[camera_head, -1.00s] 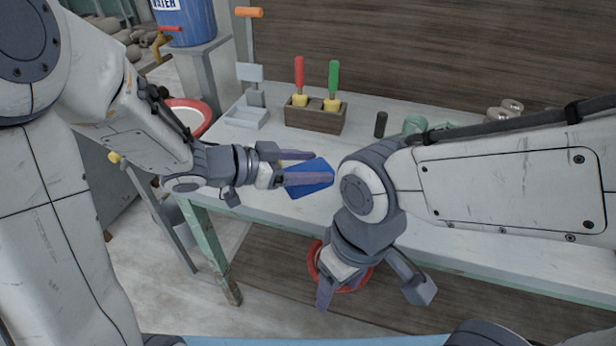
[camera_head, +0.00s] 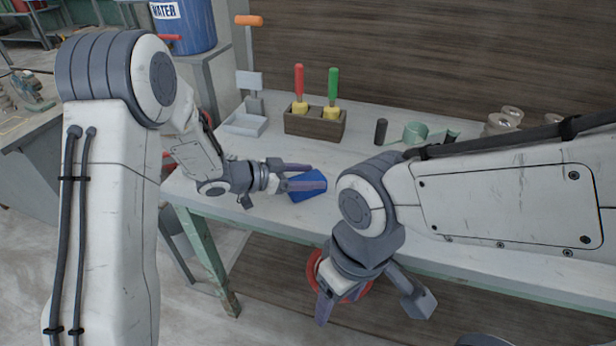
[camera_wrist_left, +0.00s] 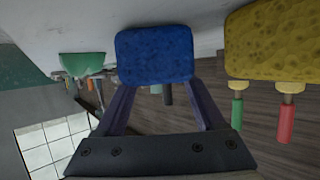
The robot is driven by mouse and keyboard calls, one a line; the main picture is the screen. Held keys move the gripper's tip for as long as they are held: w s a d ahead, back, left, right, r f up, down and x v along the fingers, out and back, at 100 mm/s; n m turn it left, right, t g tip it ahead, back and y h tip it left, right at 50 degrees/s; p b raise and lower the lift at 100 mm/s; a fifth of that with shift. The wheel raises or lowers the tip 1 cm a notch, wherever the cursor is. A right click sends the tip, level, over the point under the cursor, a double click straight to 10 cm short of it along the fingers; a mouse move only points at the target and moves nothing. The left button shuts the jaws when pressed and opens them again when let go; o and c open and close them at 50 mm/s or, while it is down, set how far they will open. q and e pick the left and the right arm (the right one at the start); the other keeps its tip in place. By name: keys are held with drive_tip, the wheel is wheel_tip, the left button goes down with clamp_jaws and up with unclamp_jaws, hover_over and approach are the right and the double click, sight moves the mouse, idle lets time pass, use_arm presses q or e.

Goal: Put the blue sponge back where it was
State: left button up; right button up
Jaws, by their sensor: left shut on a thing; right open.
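The blue sponge (camera_head: 308,190) is between the fingers of my left gripper (camera_head: 316,177), over the front left part of the workbench. The left wrist view shows the blue sponge (camera_wrist_left: 155,54) across both fingertips. My left gripper is shut on it; whether the sponge touches the bench top is hard to tell. My right gripper (camera_head: 373,303) is open and empty, pointing down in front of the bench edge. A yellow sponge (camera_wrist_left: 272,42) shows beside the blue one in the left wrist view; my left gripper seems to hide it in the head view.
A wooden box (camera_head: 315,124) holds a red-handled and a green-handled tool. Left of it is a grey tray (camera_head: 246,124) with an orange-topped post. A dark cylinder (camera_head: 381,132) and a green cup (camera_head: 414,132) stand farther right. Bench top (camera_head: 350,150) is bare between box and sponge.

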use_arm(q)
drive_tip(key=shift+f, duration=0.1)
drive_tip(key=o, duration=1.4)
drive_tip(key=shift+o, duration=0.2)
